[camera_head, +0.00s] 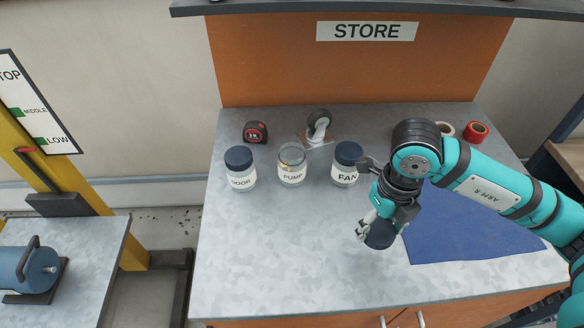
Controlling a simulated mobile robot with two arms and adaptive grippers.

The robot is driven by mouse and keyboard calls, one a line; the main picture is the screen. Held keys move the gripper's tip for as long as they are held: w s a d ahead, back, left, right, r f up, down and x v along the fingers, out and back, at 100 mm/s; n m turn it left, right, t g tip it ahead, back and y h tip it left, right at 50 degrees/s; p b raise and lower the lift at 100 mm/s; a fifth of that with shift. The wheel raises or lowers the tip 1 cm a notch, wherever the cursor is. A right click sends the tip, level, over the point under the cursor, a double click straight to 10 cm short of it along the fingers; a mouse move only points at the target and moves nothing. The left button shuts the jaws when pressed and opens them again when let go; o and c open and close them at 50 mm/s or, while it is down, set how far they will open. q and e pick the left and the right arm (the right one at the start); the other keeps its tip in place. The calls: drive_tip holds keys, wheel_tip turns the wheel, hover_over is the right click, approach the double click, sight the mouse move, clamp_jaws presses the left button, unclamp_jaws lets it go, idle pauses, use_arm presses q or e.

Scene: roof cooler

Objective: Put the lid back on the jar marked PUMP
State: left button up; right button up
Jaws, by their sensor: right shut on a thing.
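The PUMP jar (292,170) stands upright on the grey worktop, in the middle of a row of jars. It has no lid and its top is open; the contents are too small to make out. My right gripper (376,229) is shut on a dark blue lid (381,235). It holds the lid in front of and to the right of the PUMP jar, near the left edge of a blue mat. The gripper's fingers and wrist hide part of the lid. My left gripper is not in view.
A lidded jar (240,170), its label partly readable, stands left of the PUMP jar; the lidded FAN jar (345,166) stands right. Behind are a tape measure (255,132), a caster wheel (318,126) and a red tape roll (476,132). The blue mat (465,235) lies right. The front left worktop is clear.

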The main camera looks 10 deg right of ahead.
drive_tip(key=n, duration=0.3)
drive_tip(key=shift+w+a+r+n, duration=0.15)
drive_tip(key=shift+w+r+n, duration=0.15)
drive_tip(key=shift+r, duration=0.1)
drive_tip(key=n, duration=0.3)
drive_tip(key=r+n, duration=0.1)
drive_tip(key=n, duration=0.1)
drive_tip(key=shift+w+a, duration=0.1)
drive_tip(key=shift+w, duration=0.25)
drive_tip(key=n, duration=0.1)
drive_tip(key=r+n, duration=0.1)
drive_tip(key=n, duration=0.3)
drive_tip(key=shift+w+a+r, duration=0.15)
drive_tip(key=shift+w, duration=0.2)
drive_tip(key=n, duration=0.3)
drive_tip(key=shift+w+a+r, duration=0.1)
drive_tip(key=shift+w+r, duration=0.15)
drive_tip(key=shift+r, duration=0.15)
drive_tip(key=shift+w+a+r+n, duration=0.25)
drive_tip(key=shift+r+n, duration=0.4)
drive_tip(key=shift+n, duration=2)
drive_tip(key=shift+w+r+n, duration=0.3)
drive_tip(key=shift+r+n, duration=0.35)
drive_tip(key=shift+n, duration=2.05)
drive_tip(key=shift+w+a+r+n, duration=0.25)
drive_tip(key=shift+r+n, duration=0.4)
drive_tip(key=shift+n, duration=2)
drive_tip(key=shift+d, duration=0.1)
